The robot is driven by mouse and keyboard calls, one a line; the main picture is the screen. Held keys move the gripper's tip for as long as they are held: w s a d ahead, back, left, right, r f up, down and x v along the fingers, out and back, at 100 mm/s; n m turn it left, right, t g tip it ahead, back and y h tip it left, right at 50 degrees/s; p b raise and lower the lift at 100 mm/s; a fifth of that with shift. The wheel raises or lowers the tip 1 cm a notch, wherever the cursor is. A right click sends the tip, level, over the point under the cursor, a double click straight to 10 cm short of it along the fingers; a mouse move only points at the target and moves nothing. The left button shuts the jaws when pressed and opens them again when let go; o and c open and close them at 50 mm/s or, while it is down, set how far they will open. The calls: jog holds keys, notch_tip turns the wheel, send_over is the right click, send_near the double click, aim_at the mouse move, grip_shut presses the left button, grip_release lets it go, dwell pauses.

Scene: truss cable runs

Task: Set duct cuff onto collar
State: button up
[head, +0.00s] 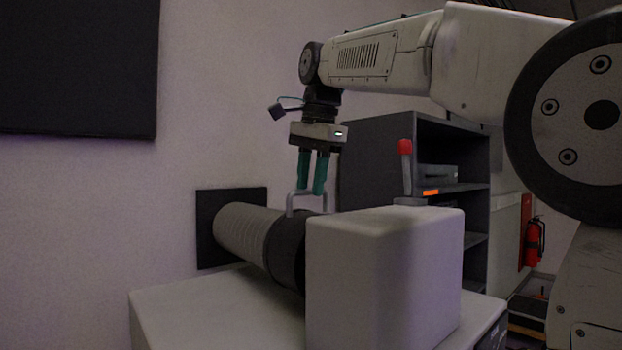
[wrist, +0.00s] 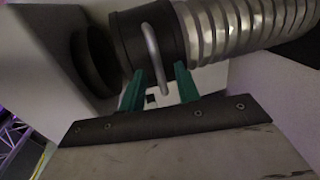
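The duct cuff (head: 286,250) is a dark band on the end of a grey corrugated duct (head: 243,232), with a metal loop handle (head: 291,203). In the wrist view the cuff (wrist: 141,37) and its handle (wrist: 152,47) show close up. The collar (wrist: 96,62) is a dark ring on the pale box, just left of the cuff; in the head view the box hides it. I cannot tell whether cuff and collar touch. My gripper (head: 312,192) is above the cuff at the handle. In the wrist view its teal fingers (wrist: 160,70) stand apart, one each side of the handle, with gaps.
The pale box (head: 385,275) stands in front on a light cabinet top (head: 220,305), with a red-tipped lever (head: 405,160) on it. The duct leaves a dark wall plate (head: 209,225). A dark shelf unit (head: 385,155) and a fire extinguisher (head: 535,242) stand behind at right.

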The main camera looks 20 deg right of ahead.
grip_shut()
jog(key=s+d, duration=0.2)
jog(key=s, duration=0.4)
jog(key=shift+s+d, duration=0.15)
jog(key=shift+s, duration=0.15)
grip_release()
jog(key=shift+s, duration=0.2)
jog(key=shift+w, duration=0.1)
notch_tip(320, 180, up, 8)
jog(key=s, duration=0.1)
jog(key=shift+s+d+f, duration=0.2)
jog(key=shift+d, duration=0.05)
